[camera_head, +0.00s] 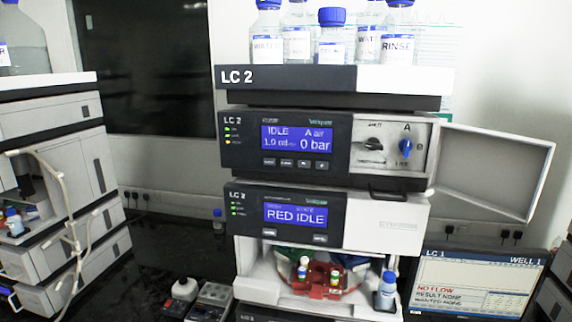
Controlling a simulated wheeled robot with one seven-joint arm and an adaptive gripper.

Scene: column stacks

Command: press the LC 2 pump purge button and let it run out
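The LC 2 pump (240,150) is the upper module of the middle stack, under the bottle tray. Its blue screen (297,138) reads IDLE and 0 bar; the small text is hard to read. A row of several small buttons (296,163) lies under the screen. Their labels are too small to read, so I cannot tell which is purge. The pump's door (495,172) stands open to the right. My gripper is not in view.
A tray (400,78) marked LC 2 holds several bottles above the pump. Below, a module (385,222) reads RED IDLE, over an open bay with a red rack (318,283). A monitor (475,285) reads NO FLOW at lower right. Another stack (50,120) stands left.

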